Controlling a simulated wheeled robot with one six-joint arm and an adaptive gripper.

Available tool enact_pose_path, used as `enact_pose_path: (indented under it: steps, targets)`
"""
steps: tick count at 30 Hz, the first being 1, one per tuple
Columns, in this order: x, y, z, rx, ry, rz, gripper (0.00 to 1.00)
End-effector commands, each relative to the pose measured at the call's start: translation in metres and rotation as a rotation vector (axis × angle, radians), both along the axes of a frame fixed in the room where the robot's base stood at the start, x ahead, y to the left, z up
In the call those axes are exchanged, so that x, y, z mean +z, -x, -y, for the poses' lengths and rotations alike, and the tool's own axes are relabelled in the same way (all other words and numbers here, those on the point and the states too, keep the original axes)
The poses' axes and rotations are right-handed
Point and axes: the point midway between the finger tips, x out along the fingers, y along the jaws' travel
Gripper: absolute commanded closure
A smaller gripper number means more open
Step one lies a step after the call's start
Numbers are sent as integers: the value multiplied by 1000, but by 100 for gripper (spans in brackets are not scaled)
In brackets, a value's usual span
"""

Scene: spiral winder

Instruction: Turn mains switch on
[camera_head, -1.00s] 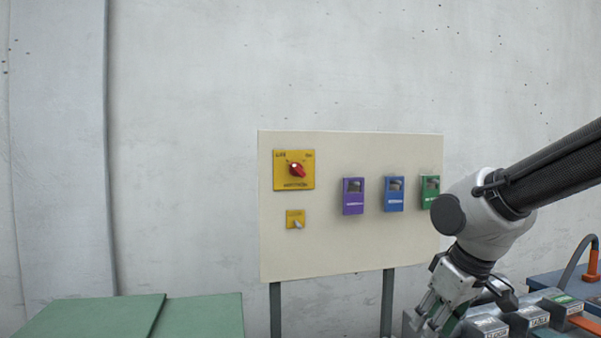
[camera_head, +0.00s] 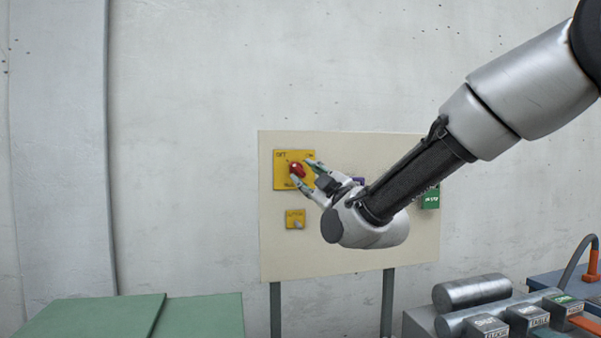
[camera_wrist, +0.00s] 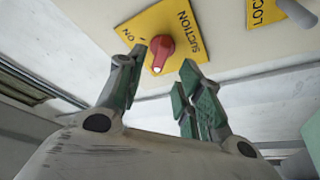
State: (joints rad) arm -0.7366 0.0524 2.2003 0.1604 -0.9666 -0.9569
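The switch is a red rotary knob (camera_head: 297,169) on a yellow plate (camera_head: 280,183) at the panel's upper left. OFF is at the plate's upper left and ON at its upper right. My gripper (camera_head: 304,171) is at the knob, with its fingers apart. In the wrist view the knob (camera_wrist: 161,50) sits between the spread green-padded fingertips (camera_wrist: 163,60); I cannot tell if either touches it. The knob's white mark faces the lower side there, away from ON. Lettering there seems to read SUCTION. OFF is hidden in the wrist view.
A smaller yellow plate (camera_head: 289,224) with a grey toggle is just below. My arm covers most of the purple box and the blue one; the green box (camera_head: 430,198) shows at right. Machinery with metal rollers (camera_head: 472,290) stands lower right, green panels (camera_head: 90,318) lower left.

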Motion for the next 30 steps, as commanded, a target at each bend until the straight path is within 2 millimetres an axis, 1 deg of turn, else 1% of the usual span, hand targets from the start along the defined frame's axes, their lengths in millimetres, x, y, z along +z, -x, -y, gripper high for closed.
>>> enact_pose_path:
  steps: [1,3,6,9,18,20,24,30]
  targets:
    - [2,-8,-5,0,1,-1,64]
    - [5,-17,-11,0,-1,-1,64]
    - [9,-27,-18,0,-1,-1,64]
    - [11,-34,-22,0,-1,-2,64]
    - [12,-37,-24,0,-1,-3,64]
    - [12,-37,-24,0,-1,-3,73]
    - [12,-36,-24,0,-1,-3,99]
    - [12,-36,-24,0,-2,-4,100]
